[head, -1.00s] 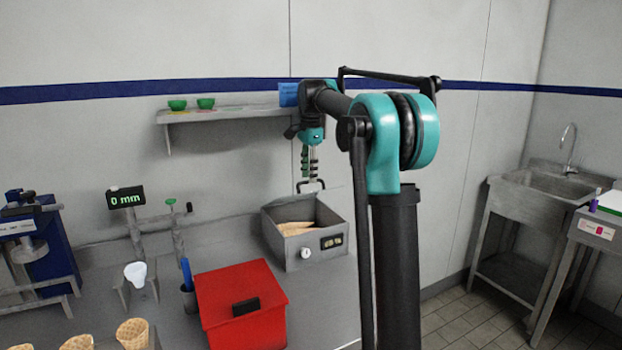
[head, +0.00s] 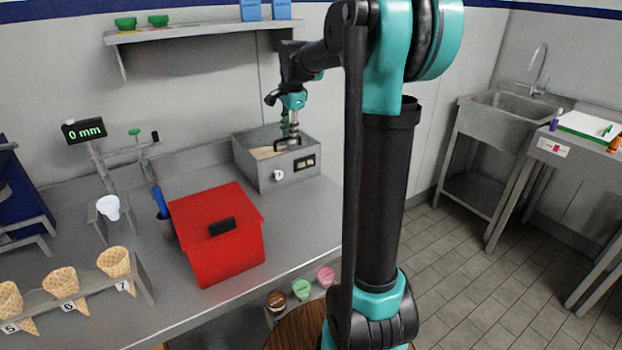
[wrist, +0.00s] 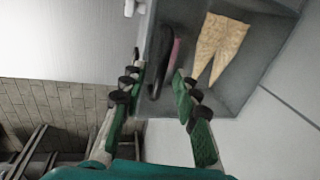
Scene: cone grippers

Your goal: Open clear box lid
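A black loop handle (head: 288,144) shows over the box top. My gripper (head: 290,131) points down over the box. In the wrist view its green fingers (wrist: 160,82) are apart, with a dark bar (wrist: 166,62) between and beyond them. I cannot tell whether they touch it.
A red lidded box (head: 215,255) stands front left of the grey box. A wall shelf (head: 200,32) with green bowls hangs above. A cone rack (head: 75,295) is at the left. Bare counter (head: 285,215) lies in front of the grey box.

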